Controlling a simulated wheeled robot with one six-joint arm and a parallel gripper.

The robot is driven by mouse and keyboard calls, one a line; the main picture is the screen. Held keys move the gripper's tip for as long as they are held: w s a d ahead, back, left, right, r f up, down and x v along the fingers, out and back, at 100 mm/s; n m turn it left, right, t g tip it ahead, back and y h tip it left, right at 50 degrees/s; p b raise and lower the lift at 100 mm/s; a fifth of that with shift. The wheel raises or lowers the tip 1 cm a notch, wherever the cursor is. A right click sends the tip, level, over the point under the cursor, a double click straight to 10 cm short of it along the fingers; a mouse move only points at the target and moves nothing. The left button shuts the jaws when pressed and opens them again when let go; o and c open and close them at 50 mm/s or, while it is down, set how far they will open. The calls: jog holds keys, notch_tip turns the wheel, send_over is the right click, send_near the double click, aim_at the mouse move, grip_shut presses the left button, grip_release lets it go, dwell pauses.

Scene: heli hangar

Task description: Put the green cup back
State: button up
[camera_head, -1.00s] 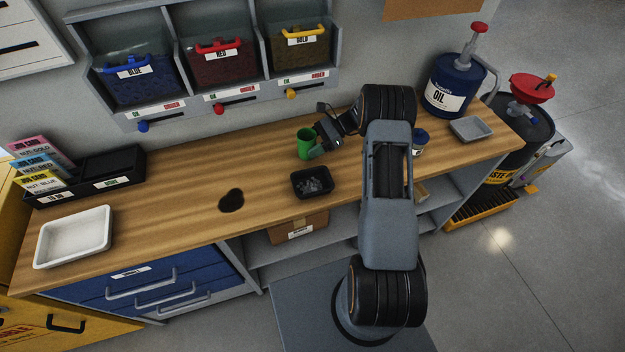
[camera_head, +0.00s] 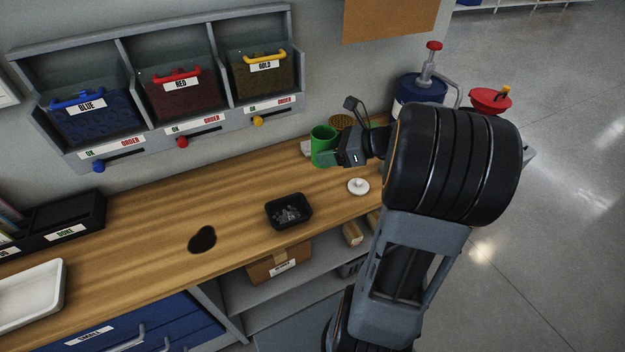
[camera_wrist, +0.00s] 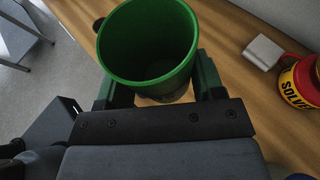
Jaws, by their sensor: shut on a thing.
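The green cup (camera_head: 322,146) is at the back right of the wooden workbench, upright. In the wrist view the green cup (camera_wrist: 150,45) stands between my two fingers, its open mouth toward the camera and its inside empty. My gripper (camera_head: 330,158) is shut on the cup from the right side; it also shows in the wrist view (camera_wrist: 155,85). Whether the cup's base touches the bench or hangs just above it I cannot tell.
A black tray of small grey parts (camera_head: 289,212) and a white round lid (camera_head: 358,186) lie in front. A dark stain (camera_head: 202,240) marks the bench. A red-and-yellow solvent can (camera_wrist: 302,82) and a pale block (camera_wrist: 263,52) stand beside the cup in the wrist view.

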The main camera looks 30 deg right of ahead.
notch_tip(320, 180, down, 3)
jog(key=s+a+m+t+h, duration=0.2)
jog(key=s, duration=0.1)
jog(key=shift+m, duration=0.3)
jog(key=w+d+f, duration=0.1)
jog(key=w+f, duration=0.2)
jog(key=w, duration=0.1)
jog(key=w+d+f, duration=0.1)
jog(key=w+f, duration=0.2)
jog(key=w, duration=0.1)
jog(key=w+d+f, duration=0.2)
jog(key=w+f, duration=0.1)
jog(key=w, duration=0.2)
jog(key=shift+f+p, duration=0.3)
jog(key=shift+w+f, duration=0.2)
jog(key=shift+f, duration=0.1)
jog(key=f, duration=0.2)
jog(key=shift+w+f+p, duration=0.2)
jog(key=shift+f+p, duration=0.1)
jog(key=shift+f, duration=0.1)
jog(key=shift+d+f, duration=0.1)
jog(key=shift+f, duration=0.25)
